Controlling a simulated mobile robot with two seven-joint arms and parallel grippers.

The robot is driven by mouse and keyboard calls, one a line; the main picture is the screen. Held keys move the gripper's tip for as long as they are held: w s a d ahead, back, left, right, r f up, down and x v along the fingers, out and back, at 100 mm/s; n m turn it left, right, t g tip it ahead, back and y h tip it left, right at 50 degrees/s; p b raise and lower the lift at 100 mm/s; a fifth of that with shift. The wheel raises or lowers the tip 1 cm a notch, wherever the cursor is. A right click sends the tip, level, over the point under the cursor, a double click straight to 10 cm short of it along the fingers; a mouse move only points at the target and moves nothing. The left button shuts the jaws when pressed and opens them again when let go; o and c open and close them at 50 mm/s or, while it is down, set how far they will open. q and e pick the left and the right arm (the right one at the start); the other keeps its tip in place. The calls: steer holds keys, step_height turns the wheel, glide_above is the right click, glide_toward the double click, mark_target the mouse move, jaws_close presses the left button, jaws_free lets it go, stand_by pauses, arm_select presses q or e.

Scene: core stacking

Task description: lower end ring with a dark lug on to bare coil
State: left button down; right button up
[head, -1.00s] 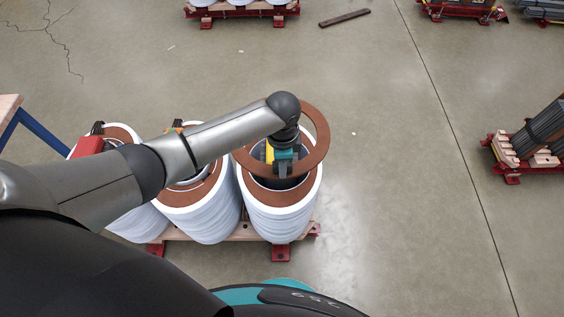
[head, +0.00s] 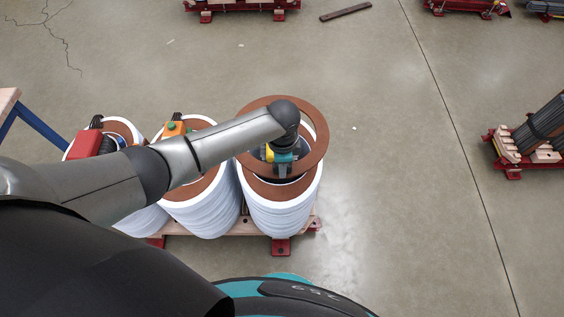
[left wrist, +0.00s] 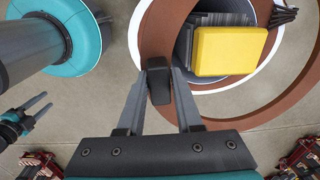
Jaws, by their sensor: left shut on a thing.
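The brown end ring (head: 317,150) is in the air above the right-hand coil (head: 282,215), a white cylinder with a brown top face. In the head view the ring overhangs the coil's far edge; the height gap is hard to judge. My left gripper (head: 283,165) is over the coil, partly hidden by its own wrist. In the left wrist view its fingers (left wrist: 159,88) are shut on the ring's dark lug (left wrist: 159,82). There the ring (left wrist: 262,112) looks off-centre from the coil's face (left wrist: 166,30). My right gripper (left wrist: 42,104) is open and empty, low at the left.
A yellow block (left wrist: 230,50) shows over the coil's bore. Two more coils stand to the left, the middle one (head: 200,215) with an orange box (head: 173,129). All stand on a pallet with red feet (head: 280,247). Floor to the right is clear up to a loaded red rack (head: 513,172).

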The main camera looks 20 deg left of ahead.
arm_select(q)
steer(key=shift+s+a+m+p, duration=0.1)
steer(key=shift+a+m+p, duration=0.2)
steer(key=shift+a+p, duration=0.05)
stand_by(0.7)
steer(key=shift+f+b, duration=2.9)
steer(key=shift+f, duration=1.05)
steer(key=shift+p, duration=0.3)
steer(key=shift+f, duration=0.15)
steer(key=shift+f+b, duration=1.7)
steer(key=shift+f, duration=0.3)
steer(key=c, duration=0.5)
jaws_free()
